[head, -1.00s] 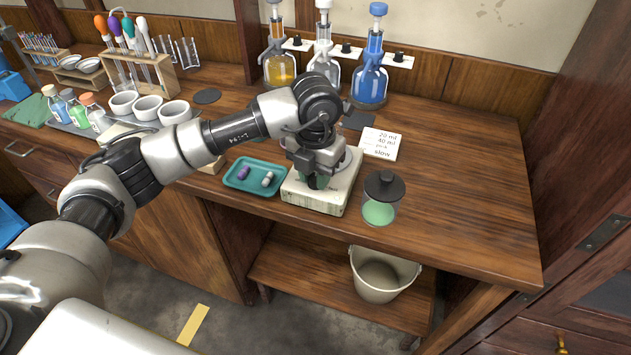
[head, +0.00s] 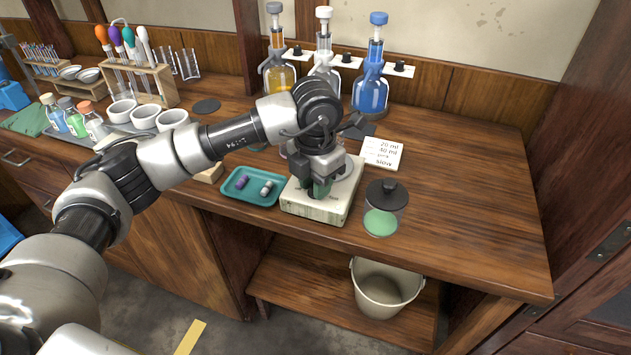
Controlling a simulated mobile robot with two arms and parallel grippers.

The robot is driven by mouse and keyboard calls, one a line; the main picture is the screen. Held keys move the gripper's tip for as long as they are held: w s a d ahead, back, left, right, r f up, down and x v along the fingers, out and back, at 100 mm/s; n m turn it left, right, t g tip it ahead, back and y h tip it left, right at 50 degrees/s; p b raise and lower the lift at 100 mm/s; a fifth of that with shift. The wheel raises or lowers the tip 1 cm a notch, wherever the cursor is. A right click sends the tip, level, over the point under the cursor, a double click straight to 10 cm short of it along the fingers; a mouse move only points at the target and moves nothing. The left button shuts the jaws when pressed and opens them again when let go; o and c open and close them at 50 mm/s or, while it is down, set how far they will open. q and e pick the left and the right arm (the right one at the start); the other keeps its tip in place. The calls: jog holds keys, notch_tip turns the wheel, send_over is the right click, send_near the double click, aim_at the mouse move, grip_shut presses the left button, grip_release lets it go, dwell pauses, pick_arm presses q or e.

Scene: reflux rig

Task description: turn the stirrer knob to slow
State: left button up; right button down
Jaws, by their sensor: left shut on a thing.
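The stirrer (head: 322,210) is a cream, box-shaped plate near the front edge of the wooden bench, right of the teal tray. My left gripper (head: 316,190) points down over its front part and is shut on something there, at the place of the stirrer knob. The knob itself is hidden by the fingers, so its setting cannot be read. A white card (head: 382,153) behind the stirrer carries "20 ml", "40 ml", a smaller line and "slow". My right gripper is not in view.
A lidded jar with green contents (head: 382,222) stands right of the stirrer. A teal tray (head: 238,194) with two small capsule-like items lies left. Dispenser bottles, one blue (head: 370,92), stand behind. The bench's right side is clear. A bucket (head: 380,300) sits on the shelf below.

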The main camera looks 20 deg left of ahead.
pick_arm(q)
jog(key=o, duration=0.7)
jog(key=shift+r, duration=0.1)
jog(key=shift+c, duration=0.2)
notch_tip(320, 180, up, 11)
jog(key=shift+b, duration=0.3)
